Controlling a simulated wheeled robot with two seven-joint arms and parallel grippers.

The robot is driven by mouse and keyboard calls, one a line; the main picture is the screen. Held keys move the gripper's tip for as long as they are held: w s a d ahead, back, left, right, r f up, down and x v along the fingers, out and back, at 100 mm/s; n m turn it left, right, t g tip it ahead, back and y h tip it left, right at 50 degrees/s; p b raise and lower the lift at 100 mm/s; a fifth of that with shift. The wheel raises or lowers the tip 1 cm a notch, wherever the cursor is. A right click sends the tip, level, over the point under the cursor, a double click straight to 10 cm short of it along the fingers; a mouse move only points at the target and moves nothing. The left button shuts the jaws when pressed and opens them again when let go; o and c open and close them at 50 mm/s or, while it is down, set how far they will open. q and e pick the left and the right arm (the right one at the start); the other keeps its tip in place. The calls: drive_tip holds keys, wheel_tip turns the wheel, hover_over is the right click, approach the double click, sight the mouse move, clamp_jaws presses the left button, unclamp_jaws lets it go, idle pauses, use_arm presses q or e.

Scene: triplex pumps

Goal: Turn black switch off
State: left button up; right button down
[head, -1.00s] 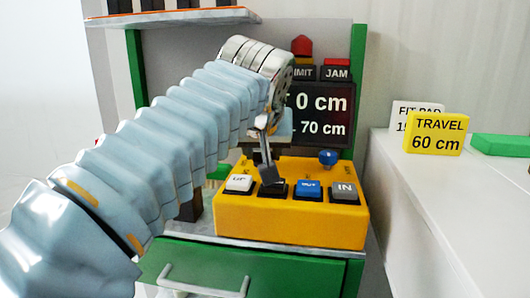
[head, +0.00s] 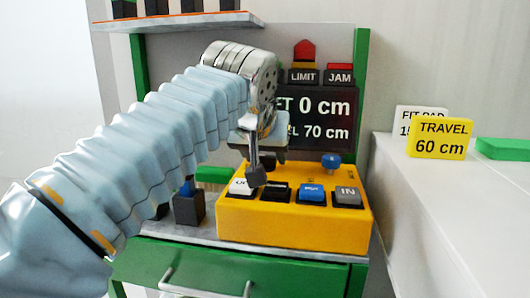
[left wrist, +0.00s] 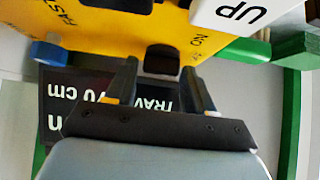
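A yellow control box (head: 295,223) stands on the bench. A black switch (left wrist: 162,61) sits on its top panel beside a label that reads upside down as "ON" in the left wrist view. My left gripper (head: 257,178) is above the box's left part, near the white UP button (head: 241,187). In the left wrist view the fingers of the left gripper (left wrist: 160,88) are apart and empty, with the black switch just beyond and between their tips. I cannot tell whether they touch it. In the head view my gripper hides this switch. My right gripper is not in view.
The box also carries a black button (head: 276,192), a blue button (head: 311,194), a grey IN button (head: 347,197) and a blue knob (head: 331,160). A dark display (head: 318,120) stands behind. A yellow TRAVEL sign (head: 440,138) is on the white counter at right.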

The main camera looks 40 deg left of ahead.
use_arm(q)
drive_tip(key=p+v, duration=0.2)
drive_tip(key=v, duration=1.2)
drive_tip(key=shift+w+f, duration=0.1)
